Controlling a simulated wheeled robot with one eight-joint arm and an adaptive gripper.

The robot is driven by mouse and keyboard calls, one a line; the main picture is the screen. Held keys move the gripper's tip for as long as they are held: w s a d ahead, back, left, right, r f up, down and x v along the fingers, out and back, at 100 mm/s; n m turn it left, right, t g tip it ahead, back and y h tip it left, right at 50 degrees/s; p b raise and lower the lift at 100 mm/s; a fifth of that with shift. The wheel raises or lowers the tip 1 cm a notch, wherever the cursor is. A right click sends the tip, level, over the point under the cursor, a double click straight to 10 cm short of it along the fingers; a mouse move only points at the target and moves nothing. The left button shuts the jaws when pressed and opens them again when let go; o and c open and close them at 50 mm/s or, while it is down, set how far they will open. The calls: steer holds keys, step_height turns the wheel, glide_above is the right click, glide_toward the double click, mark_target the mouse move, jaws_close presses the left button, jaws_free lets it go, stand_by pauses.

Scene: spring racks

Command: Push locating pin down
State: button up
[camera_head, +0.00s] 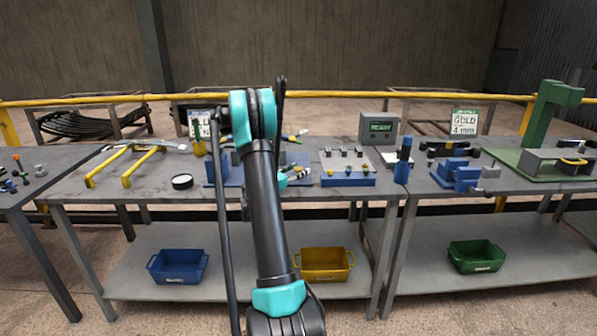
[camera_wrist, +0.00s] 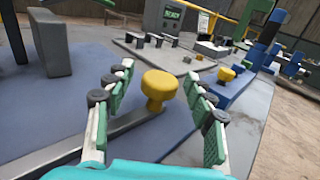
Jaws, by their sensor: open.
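A yellow round-headed knob (camera_wrist: 158,86), which looks like the locating pin, stands upright in the wrist view on a blue fixture base (camera_wrist: 75,100). A grey bar runs along the base beside its foot. My gripper (camera_wrist: 160,108) is open, with one green-padded finger on each side of the knob. I see gaps between the fingers and the knob, and nothing is held. In the head view my gripper (camera_head: 297,174) shows beside the blue fixture (camera_head: 232,172), largely behind my arm. The knob cannot be made out there.
A blue block with yellow knobs (camera_head: 348,178) stands right of my gripper on the grey bench (camera_head: 215,205). Behind it is a grey box with a green READY display (camera_head: 381,127). A grey upright post (camera_wrist: 50,42) rises at the left of the wrist view. Yellow bars (camera_head: 125,165) lie left.

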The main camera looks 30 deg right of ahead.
steer(key=v, duration=1.1)
steer(key=shift+s+a, duration=0.2)
steer(key=shift+a, duration=0.15)
steer(key=s+a+f+m+y, duration=0.3)
steer(key=s+a+m+y, duration=0.5)
steer(key=s+a, duration=0.6)
steer(key=s+a+f+m+y, duration=0.4)
steer(key=s+a+m+y, duration=0.5)
steer(key=s+a+m, duration=0.3)
steer(key=s+a, duration=0.3)
steer(key=a, duration=0.2)
steer(key=shift+s+f+m+y, duration=0.3)
